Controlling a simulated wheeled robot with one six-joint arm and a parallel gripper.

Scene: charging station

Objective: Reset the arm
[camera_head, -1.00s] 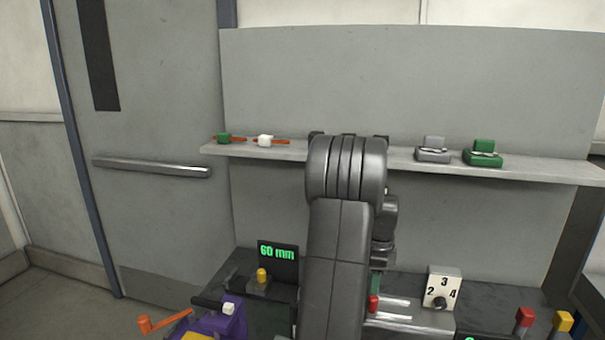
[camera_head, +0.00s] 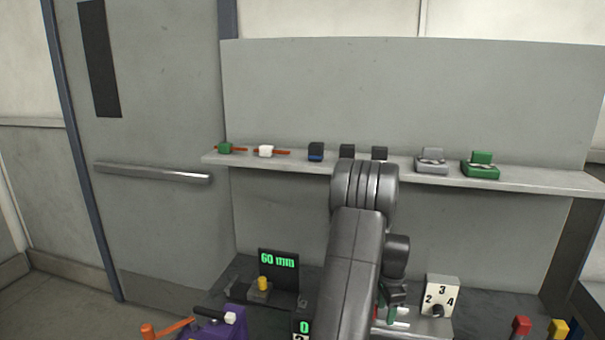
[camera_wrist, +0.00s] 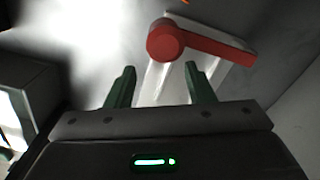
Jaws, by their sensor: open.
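My gripper (camera_wrist: 160,88) is open in the wrist view, with its two green fingers apart and nothing between them. Beyond the fingertips in that view lies a red knob with a red bar (camera_wrist: 166,40), on a pale plate. I cannot tell its distance from the fingers. In the head view my dark grey arm stands at the centre, and the gripper end is mostly hidden behind it, low over the bench. A bit of green (camera_head: 396,290) shows there, beside pale rails.
A shelf (camera_head: 540,180) on the back panel carries several small blocks and a green device (camera_head: 481,165). The bench holds a "60 mm" display (camera_head: 278,264), a numbered dial box (camera_head: 441,294), a purple device (camera_head: 215,328), and red and yellow-topped levers (camera_head: 521,326). A grey door stands left.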

